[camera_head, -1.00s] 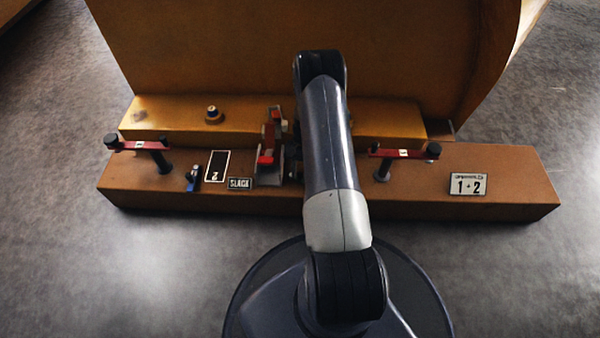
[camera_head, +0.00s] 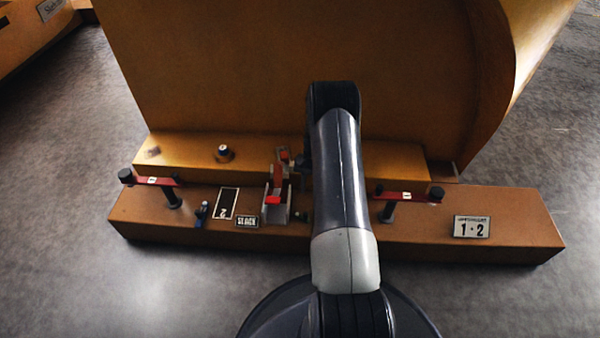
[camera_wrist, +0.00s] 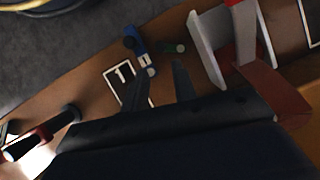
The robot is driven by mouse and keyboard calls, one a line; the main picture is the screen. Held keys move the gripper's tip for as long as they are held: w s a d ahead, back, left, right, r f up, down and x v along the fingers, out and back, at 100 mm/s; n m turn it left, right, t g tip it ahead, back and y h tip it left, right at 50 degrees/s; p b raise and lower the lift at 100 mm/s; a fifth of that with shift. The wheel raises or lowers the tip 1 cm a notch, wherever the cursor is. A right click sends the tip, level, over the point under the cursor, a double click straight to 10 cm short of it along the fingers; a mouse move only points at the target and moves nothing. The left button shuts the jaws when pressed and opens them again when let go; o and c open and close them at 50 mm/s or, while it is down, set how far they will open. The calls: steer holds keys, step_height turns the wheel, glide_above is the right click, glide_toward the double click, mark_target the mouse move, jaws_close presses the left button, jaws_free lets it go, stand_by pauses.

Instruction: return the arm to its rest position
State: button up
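My arm reaches up the middle of the head view and bends over at its top, hiding my gripper there. In the wrist view my gripper (camera_wrist: 165,82) shows two dark fingers with a gap between them and nothing held. It is above the brown base beam (camera_head: 520,225). A blue lever (camera_wrist: 137,42) lies just beyond the fingertips; it also shows in the head view (camera_head: 201,212). A red lever in a grey bracket (camera_head: 277,190) stands left of my arm; its red part shows at the right of the wrist view (camera_wrist: 245,35).
Red arms with black knobs stand left (camera_head: 152,181) and right (camera_head: 408,196) on the beam. A SLACK plate (camera_head: 247,222) and a "1 · 2" plate (camera_head: 472,227) are fixed to it. A large yellow casting (camera_head: 230,70) rises behind. Grey floor (camera_head: 60,260) is clear at left.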

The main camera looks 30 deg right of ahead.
mark_target(306, 213)
steer(key=b+x, duration=0.4)
steer(key=x, duration=0.7)
steer(key=shift+a+r+m, duration=0.1)
steer(key=shift+m, duration=0.2)
